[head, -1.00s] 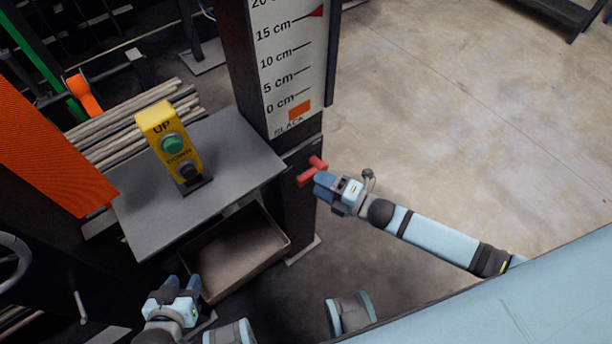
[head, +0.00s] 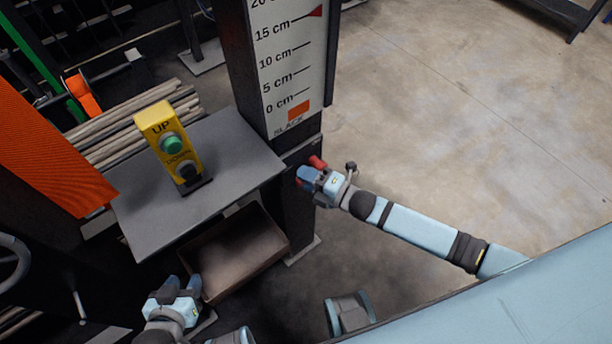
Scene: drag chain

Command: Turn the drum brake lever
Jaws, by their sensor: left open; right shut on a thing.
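The red lever (head: 317,162) sits on the dark post below the slack scale, in the middle of the head view. I take it to be the drum brake lever. My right gripper (head: 305,177) is shut on it, and its fingers and body cover much of the lever. My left gripper (head: 179,284) is open and empty at the lower left, in front of the open box.
A yellow UP/DOWN button box (head: 168,143) stands on a grey shelf (head: 235,150) left of the post. An open brown box (head: 236,254) lies below the shelf. The slack scale (head: 288,70) is on the post. Bare floor (head: 450,110) lies to the right.

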